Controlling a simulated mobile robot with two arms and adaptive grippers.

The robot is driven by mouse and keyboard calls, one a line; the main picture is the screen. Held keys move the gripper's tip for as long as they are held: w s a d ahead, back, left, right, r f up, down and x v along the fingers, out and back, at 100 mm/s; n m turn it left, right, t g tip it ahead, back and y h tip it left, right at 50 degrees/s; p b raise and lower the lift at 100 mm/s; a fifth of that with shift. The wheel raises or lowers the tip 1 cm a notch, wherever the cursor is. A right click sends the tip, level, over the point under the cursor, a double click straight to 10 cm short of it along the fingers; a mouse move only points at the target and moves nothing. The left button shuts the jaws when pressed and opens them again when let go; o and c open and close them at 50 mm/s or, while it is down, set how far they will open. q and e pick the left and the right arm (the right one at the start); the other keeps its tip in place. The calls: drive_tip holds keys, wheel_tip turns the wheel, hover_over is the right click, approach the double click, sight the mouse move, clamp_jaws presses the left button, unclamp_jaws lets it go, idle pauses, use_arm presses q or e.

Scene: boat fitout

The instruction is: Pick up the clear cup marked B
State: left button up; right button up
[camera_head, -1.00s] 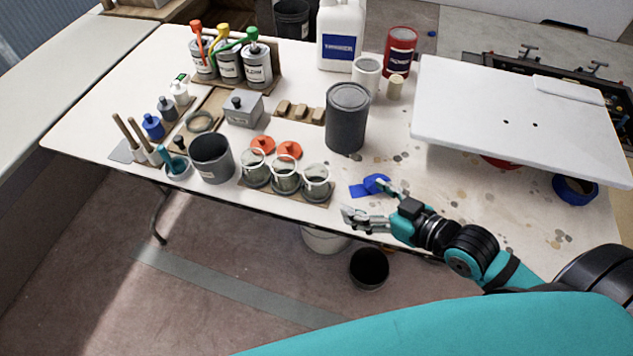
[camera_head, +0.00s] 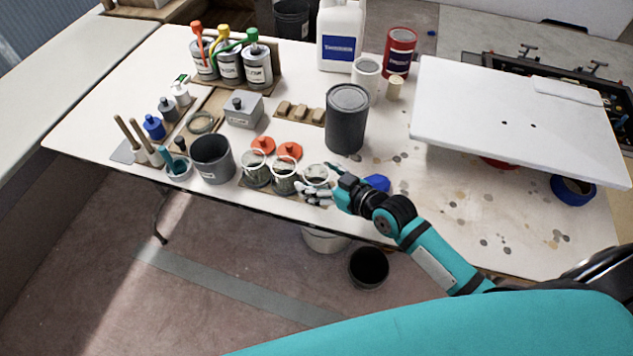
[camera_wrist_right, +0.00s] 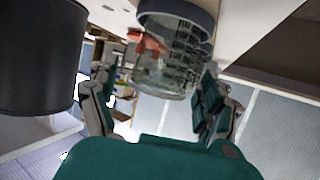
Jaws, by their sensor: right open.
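Three clear cups stand in a row near the table's front edge: a left cup (camera_head: 255,174), a middle cup (camera_head: 285,182) and a right cup (camera_head: 316,174). The letters on them are too small to read, so I cannot tell which is B. My right gripper (camera_head: 314,193) is open at the right cup and partly covers it. In the right wrist view a clear cup with dark scale marks (camera_wrist_right: 172,60) shows between the spread fingers of the gripper (camera_wrist_right: 158,85). I cannot tell whether either finger touches it. My left gripper is not in view.
Orange lids (camera_head: 289,150) lie behind the cups. A dark grey pot (camera_head: 211,158) stands left of them and a tall dark can (camera_head: 346,120) behind right. A blue item (camera_head: 377,183) lies right, partly behind my arm. A white panel (camera_head: 520,115) covers the right side.

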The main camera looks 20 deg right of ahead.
drive_tip(key=shift+x, duration=1.1)
drive_tip(key=c, duration=1.1)
drive_tip(key=shift+r, duration=0.1)
